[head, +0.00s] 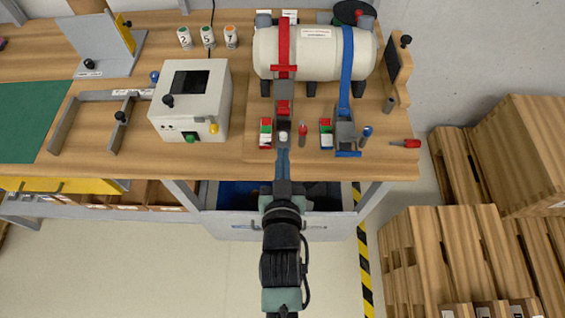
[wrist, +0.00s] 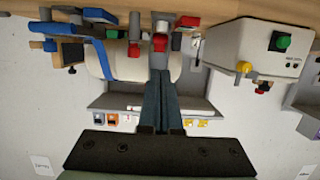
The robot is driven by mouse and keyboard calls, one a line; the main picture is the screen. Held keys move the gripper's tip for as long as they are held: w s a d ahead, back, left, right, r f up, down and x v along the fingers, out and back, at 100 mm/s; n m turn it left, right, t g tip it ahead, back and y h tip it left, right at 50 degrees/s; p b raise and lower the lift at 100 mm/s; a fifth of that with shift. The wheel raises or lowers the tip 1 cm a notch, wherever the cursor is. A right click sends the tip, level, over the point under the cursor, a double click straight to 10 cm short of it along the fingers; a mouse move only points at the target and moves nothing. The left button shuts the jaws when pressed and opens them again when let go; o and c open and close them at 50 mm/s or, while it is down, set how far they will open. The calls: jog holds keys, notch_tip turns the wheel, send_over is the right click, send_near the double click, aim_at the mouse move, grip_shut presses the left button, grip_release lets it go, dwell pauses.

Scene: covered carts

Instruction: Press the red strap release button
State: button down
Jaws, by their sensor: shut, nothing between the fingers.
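A white tank (head: 315,55) lies across the bench under a red strap (head: 283,45) and a blue strap (head: 347,60). The red strap runs down to a grey buckle bearing a red button (head: 284,107); the button also shows in the wrist view (wrist: 160,43). Below the button on the buckle is a white piece with a dark top (head: 284,126). My gripper (head: 283,152) is shut and empty, its fingers side by side, in line with the red strap's buckle and nearer the bench front. In the wrist view the fingertips (wrist: 160,74) appear just short of the button; contact is not visible.
Small red, white and green blocks (head: 265,132) stand left of the buckle. An upright red-topped tool (head: 302,131) stands close on its right. The blue strap's buckle (head: 345,130) is farther right. A white box (head: 192,97) stands to the left.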

jog(key=shift+v, duration=0.9)
jog(key=w+r+t, duration=0.3)
jog(key=w+r, duration=0.1)
jog(key=r, duration=1.3)
jog(key=w+r+t, duration=0.3)
jog(key=r, duration=1.3)
jog(key=s+r+t, duration=0.3)
jog(key=s+r, duration=0.3)
jog(key=r, duration=0.6)
jog(key=s+r+t, duration=0.3)
jog(key=s+r, duration=0.3)
jog(key=r, duration=0.7)
jog(key=shift+w+d, duration=0.1)
